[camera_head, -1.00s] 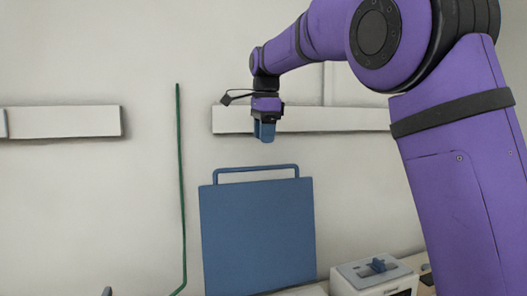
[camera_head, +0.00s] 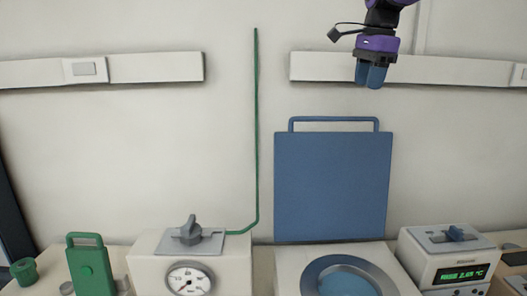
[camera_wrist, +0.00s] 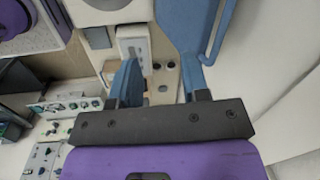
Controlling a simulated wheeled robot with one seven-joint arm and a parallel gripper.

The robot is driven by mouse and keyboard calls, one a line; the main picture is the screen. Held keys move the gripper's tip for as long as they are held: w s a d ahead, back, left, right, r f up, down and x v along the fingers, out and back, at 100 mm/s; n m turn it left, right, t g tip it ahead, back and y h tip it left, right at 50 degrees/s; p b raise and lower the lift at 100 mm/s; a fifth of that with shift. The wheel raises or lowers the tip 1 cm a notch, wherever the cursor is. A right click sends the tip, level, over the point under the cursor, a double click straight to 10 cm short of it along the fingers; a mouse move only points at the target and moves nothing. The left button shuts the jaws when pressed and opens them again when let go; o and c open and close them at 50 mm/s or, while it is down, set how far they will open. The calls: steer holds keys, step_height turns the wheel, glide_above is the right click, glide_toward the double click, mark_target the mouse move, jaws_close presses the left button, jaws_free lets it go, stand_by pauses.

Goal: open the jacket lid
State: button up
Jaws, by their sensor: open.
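The jacket lid is a flat blue panel (camera_head: 333,190) with a blue bar handle (camera_head: 334,120) along its top edge. It stands upright behind a round grey-rimmed opening (camera_head: 307,279) in a pale housing, so it is open. In the wrist view, the blue panel (camera_wrist: 184,22) and its handle show at the top, beyond the fingers. My gripper (camera_head: 371,76) is above and to the right of the handle, apart from it. In the wrist view my gripper (camera_wrist: 162,82) has its two blue fingers spread, with nothing held between them.
A pale box with a dial gauge (camera_head: 188,278) and grey knob stands left of the lid. A green rod (camera_head: 256,130) rises beside it. A box with a green display (camera_head: 462,273) stands at right. A green handled piece (camera_head: 90,268) is at far left.

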steer(key=s+d+f+n+t, duration=0.1)
steer(key=s+f+n, duration=0.4)
steer(key=s, duration=0.6)
steer(key=s+d+f+n+t, duration=0.1)
steer(key=s+f+n, duration=0.5)
steer(key=s, duration=0.5)
steer(key=s+d+f+n+t, duration=0.2)
steer(key=s+f+n, duration=0.3)
steer(key=s, duration=0.5)
steer(key=w+a+r+n, duration=0.2)
steer(key=w+r+n, duration=0.25)
steer(key=w, duration=0.45)
steer(key=w+a+r+n+h, duration=0.15)
steer(key=w+r+n, duration=0.3)
steer(key=w, duration=0.55)
steer(key=w+a+r+n, duration=0.2)
steer(key=w+r+n, duration=0.3)
steer(key=w, duration=0.4)
steer(key=w+a+n, duration=0.2)
steer(key=w+n, duration=0.2)
steer(key=w, duration=0.8)
steer(key=shift+g+y, duration=0.35)
steer(key=shift+g, duration=0.05)
steer(key=x, duration=0.9)
steer(key=shift+f, duration=0.15)
jaws_close()
